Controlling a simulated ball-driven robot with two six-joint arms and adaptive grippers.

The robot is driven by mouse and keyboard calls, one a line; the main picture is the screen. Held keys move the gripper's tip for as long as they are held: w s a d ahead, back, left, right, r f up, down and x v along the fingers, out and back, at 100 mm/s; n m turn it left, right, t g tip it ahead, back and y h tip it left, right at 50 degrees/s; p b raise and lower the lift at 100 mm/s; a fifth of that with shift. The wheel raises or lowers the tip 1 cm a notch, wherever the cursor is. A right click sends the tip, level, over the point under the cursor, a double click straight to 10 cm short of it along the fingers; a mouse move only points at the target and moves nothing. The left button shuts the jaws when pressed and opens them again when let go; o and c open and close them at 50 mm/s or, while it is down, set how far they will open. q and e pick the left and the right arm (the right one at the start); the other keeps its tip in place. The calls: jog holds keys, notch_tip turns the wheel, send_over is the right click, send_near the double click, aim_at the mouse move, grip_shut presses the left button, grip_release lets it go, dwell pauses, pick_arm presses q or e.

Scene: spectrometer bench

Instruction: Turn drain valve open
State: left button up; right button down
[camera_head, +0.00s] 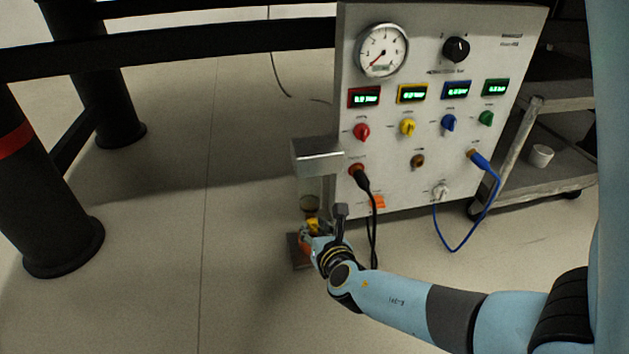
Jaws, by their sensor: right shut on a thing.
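My right gripper (314,230) reaches in from the lower right to the small glass-bodied unit at the panel's left side. It is shut at a small yellow part, which looks like the drain valve's handle (312,222). The fingers and wrist hide most of the valve, so its exact angle cannot be told. My left gripper is not in view.
The grey panel (390,130) carries a gauge (382,50), coloured displays and knobs. A black cable (372,215) hangs close to my right wrist, and a blue cable (466,240) loops further right. A cart (560,180) stands at right, black posts at left. Floor at left is clear.

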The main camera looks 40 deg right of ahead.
jog(key=shift+s+d+f+m+t+y, duration=0.1)
jog(key=shift+m+t+y, duration=0.5)
jog(key=shift+m, duration=0.7)
jog(key=shift+d+f+m+t+y, duration=0.1)
jog(key=shift+m+t+y, duration=0.45)
jog(key=shift+m, duration=0.75)
jog(key=c, duration=1.1)
grip_release()
jog(key=shift+r, duration=0.1)
